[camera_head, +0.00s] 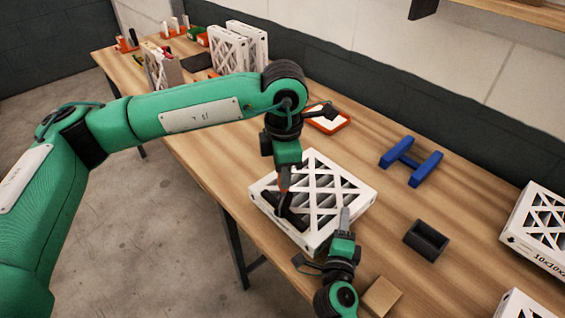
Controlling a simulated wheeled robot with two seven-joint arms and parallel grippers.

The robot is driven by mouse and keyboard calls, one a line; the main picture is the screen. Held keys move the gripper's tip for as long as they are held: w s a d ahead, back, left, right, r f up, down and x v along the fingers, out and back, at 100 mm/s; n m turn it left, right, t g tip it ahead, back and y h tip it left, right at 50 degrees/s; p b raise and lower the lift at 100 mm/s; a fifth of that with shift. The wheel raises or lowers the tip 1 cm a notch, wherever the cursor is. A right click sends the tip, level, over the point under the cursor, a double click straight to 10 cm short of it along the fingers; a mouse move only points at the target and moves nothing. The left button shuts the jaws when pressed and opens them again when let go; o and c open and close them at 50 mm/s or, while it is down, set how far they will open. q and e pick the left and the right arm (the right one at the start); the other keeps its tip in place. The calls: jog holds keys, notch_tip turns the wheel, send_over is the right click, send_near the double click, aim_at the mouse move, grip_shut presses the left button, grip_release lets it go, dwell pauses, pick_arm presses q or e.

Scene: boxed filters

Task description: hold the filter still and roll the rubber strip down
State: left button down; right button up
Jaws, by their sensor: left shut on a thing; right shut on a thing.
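The white filter (335,184) with its lattice face lies flat on the wooden table, near the front edge. My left gripper (284,178) points down over its left part and is shut on what looks like the handle of a dark roller (292,216). The dark piece lies along the left side of the filter's top; I cannot tell the roller from the rubber strip there. My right gripper (344,217) is shut at the filter's near right edge, apparently on the frame. The gripped spots are partly hidden by the fingers.
A blue H-shaped stand (411,161) and a dark open box (426,240) stand to the right. A small brown block (382,296) lies near my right arm. An orange-rimmed tray (327,120) is behind the filter. More filters (540,228) stand at the right and back left.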

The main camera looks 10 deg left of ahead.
pick_arm(q)
jog(key=shift+s+d, duration=1.55)
jog(key=shift+d, duration=0.3)
jog(key=shift+w+a, duration=3.3)
jog(key=shift+a, duration=0.65)
jog(key=shift+s+d+f, duration=0.1)
jog(key=shift+s+d, duration=0.75)
jog(key=shift+d, duration=0.2)
jog(key=shift+s+d+f, duration=0.1)
jog(key=shift+s+d, duration=0.75)
jog(key=shift+d, duration=0.15)
jog(key=shift+w+r, duration=0.1)
jog(key=shift+r, duration=4.05)
pick_arm(e)
jog(key=o, duration=1.1)
jog(key=s, duration=0.8)
jog(key=s+a, duration=0.1)
jog(key=s, duration=0.3)
